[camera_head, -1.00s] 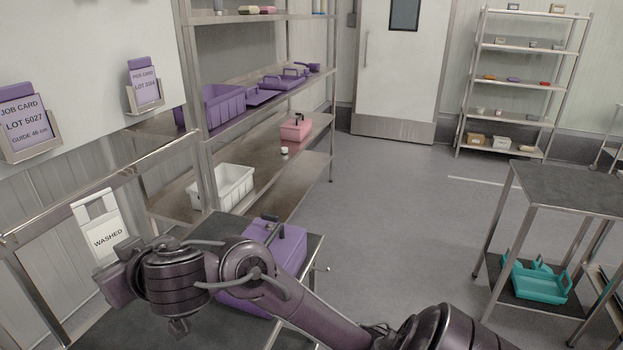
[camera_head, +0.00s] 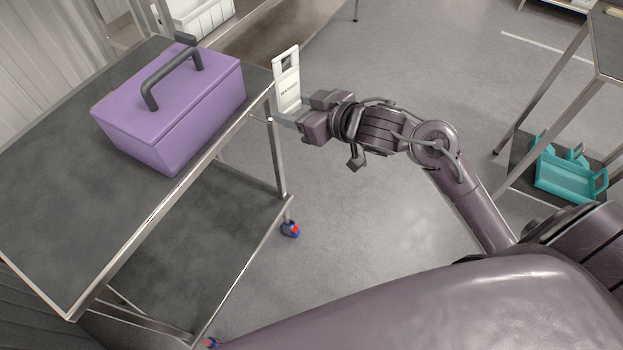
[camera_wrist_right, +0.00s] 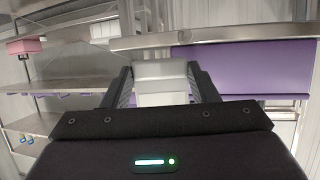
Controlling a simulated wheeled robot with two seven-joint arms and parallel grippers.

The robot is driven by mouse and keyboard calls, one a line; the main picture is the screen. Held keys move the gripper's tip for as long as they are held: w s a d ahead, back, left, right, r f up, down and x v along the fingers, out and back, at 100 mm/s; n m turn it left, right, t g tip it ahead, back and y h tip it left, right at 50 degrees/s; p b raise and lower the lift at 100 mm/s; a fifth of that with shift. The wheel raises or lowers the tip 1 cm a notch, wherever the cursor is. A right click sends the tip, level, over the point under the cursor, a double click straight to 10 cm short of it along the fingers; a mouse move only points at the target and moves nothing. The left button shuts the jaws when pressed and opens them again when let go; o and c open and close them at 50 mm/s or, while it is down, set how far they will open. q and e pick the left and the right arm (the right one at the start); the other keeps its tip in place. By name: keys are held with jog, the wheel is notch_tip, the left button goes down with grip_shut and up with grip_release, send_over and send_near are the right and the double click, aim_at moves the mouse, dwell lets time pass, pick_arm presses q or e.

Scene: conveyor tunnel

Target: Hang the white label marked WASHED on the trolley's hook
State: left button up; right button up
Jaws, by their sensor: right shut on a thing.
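In the wrist view the label (camera_wrist_right: 161,82) sits between the two dark fingers. Label and gripper are beside the right end of the trolley (camera_head: 70,190), close to its corner post. A small bright piece at that corner (camera_head: 268,119) may be the hook; I cannot tell whether the label touches it. My left gripper is not in view.
A purple case (camera_head: 175,110) with a dark handle stands on the trolley top near that corner. A white bin (camera_head: 200,17) is on the shelf behind. A teal tray (camera_head: 565,178) lies on another table's lower shelf. The floor right of the trolley is clear.

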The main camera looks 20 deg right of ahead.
pick_arm(q)
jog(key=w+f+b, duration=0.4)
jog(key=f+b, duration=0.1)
jog(key=b, duration=0.1)
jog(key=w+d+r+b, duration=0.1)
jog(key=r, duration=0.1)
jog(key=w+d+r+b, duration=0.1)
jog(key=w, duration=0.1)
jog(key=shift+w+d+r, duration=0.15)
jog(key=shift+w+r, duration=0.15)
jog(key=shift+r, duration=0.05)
pick_arm(e)
notch_tip(320, 180, down, 14)
jog(key=a+n+g+y, duration=0.1)
jog(key=n+y, duration=0.1)
jog(key=shift+s+a, duration=0.15)
jog(key=shift+s, duration=0.25)
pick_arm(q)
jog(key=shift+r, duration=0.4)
pick_arm(e)
jog(key=shift+w+a, duration=0.1)
pick_arm(q)
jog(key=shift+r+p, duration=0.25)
jog(key=shift+p, duration=0.25)
pick_arm(e)
jog(key=w+a, duration=0.1)
jog(key=w, duration=0.1)
jog(key=w+a, duration=0.2)
jog(key=shift+w+a, duration=0.1)
jog(key=shift+a, duration=0.05)
